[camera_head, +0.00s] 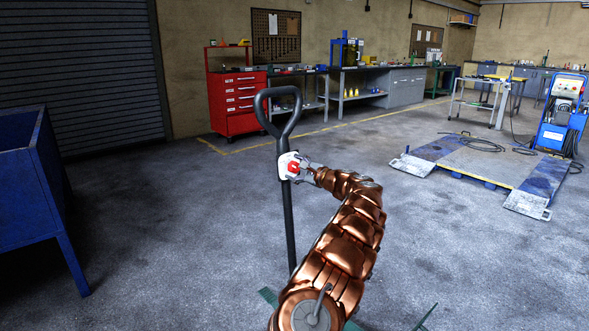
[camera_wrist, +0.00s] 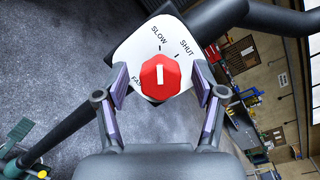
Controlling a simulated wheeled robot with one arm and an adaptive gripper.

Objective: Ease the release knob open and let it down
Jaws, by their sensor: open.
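The red release knob (camera_wrist: 160,77) sits on a white plate (camera_wrist: 150,48) marked SLOW and SHUT, with a partly hidden FAST label at lower left. The knob's white pointer line stands upright in the wrist view, towards the SLOW mark. The knob also shows in the head view (camera_head: 293,168), on the dark jack handle (camera_head: 289,225) with its loop top. My gripper (camera_wrist: 162,84) is open, one finger on each side of the knob, with visible gaps. In the head view my gripper (camera_head: 304,168) reaches the plate from the right. Green jack parts (camera_head: 268,296) show low down; my arm hides most of the jack.
A blue bin (camera_head: 30,170) on legs stands at left. A red tool cabinet (camera_head: 236,100) and workbenches line the back wall. A low platform (camera_head: 480,165) with ramps and a blue machine (camera_head: 562,115) are at right. Open floor surrounds the handle.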

